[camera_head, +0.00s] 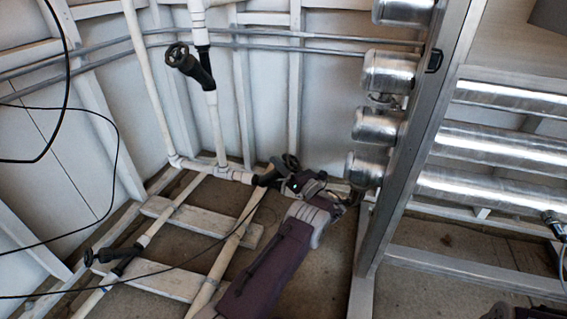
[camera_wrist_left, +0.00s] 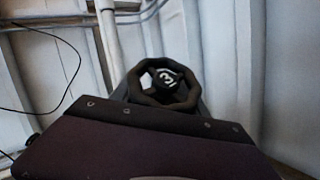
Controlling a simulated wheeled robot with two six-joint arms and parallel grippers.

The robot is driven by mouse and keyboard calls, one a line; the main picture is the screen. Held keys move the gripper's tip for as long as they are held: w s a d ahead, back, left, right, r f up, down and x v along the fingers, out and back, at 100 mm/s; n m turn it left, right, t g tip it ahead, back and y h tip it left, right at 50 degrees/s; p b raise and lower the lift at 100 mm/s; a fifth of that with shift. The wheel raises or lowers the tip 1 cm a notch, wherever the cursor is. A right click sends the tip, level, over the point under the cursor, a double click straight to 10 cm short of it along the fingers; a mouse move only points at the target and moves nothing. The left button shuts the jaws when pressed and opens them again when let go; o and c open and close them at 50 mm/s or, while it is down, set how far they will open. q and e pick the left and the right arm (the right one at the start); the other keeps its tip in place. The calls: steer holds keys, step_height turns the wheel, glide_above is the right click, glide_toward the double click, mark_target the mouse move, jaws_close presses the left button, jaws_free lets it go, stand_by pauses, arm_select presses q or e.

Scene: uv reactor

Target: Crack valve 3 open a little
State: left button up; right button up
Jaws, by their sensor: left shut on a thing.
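Valve 3 has a black handwheel marked "3" in the left wrist view (camera_wrist_left: 165,84). In the head view this black valve (camera_head: 268,179) sits on the low white pipe, with its wheel just beyond my left gripper (camera_head: 292,183). My left gripper is shut on the valve's handwheel.
Another black valve (camera_head: 188,64) is on the upright white pipe, and one (camera_head: 125,254) is low at the left. Steel cylinders (camera_head: 388,72) and a metal post (camera_head: 418,130) stand close right of my left arm. Black cables (camera_head: 112,160) hang at the left.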

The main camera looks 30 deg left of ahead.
arm_select(q)
steer(key=shift+d+r+n+g+y, duration=0.1)
steer(key=shift+r+n+g+y, duration=0.05)
steer(key=shift+n+g+y, duration=0.35)
steer(key=o, duration=1.2)
steer(key=shift+t+h, duration=0.3)
steer(key=shift+t, duration=0.1)
